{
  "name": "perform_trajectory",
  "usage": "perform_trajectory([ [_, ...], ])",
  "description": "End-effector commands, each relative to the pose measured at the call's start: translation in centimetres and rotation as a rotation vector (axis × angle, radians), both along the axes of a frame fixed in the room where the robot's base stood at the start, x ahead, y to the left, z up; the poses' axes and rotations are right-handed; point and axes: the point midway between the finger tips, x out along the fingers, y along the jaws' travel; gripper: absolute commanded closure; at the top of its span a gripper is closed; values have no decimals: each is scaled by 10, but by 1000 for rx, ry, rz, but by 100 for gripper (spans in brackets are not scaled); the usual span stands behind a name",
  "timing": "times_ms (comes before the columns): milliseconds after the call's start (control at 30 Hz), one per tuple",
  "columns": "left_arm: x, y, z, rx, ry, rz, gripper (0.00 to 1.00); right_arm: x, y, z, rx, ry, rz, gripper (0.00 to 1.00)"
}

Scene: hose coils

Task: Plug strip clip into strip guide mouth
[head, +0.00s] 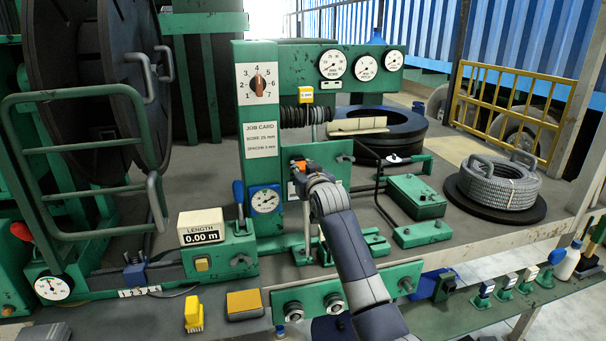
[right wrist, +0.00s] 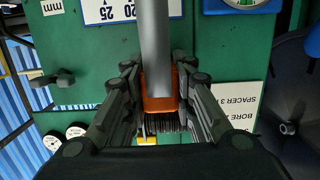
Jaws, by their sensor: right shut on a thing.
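My right gripper (head: 308,176) is at the green upright panel, below the job card. It also shows in the right wrist view (right wrist: 156,68), with its fingers shut around an orange clip-like piece (right wrist: 161,104), which I take for the strip clip. A bit of orange (head: 297,168) shows beside the fingers in the head view. A grey rod or strip (right wrist: 155,45) runs from the top of the wrist view to the orange piece; whether they are joined I cannot tell. The strip guide mouth cannot be made out for certain. My left gripper is out of view.
The panel carries a job card (head: 261,140), a blue-framed dial (head: 265,200) and a numbered knob (head: 258,84). A grey hose coil (head: 499,186) lies at the right. A length counter (head: 202,229) stands left. A green box (head: 416,196) stands right of the panel.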

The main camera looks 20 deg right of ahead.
Motion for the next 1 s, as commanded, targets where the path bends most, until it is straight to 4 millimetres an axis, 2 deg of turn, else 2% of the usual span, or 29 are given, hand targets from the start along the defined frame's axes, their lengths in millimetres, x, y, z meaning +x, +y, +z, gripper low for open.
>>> perform_trajectory([
  [467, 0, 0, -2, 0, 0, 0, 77, 5, 0, 1, 0, -2, 0, 100],
  [500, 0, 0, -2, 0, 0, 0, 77, 5, 0, 1, 0, -2, 0, 71],
  [600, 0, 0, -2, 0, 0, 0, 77, 5, 0, 0, 0, -1, 0, 52],
  [1000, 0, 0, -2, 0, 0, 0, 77, 5, 0, -1, 0, 1, 0, 50],
])
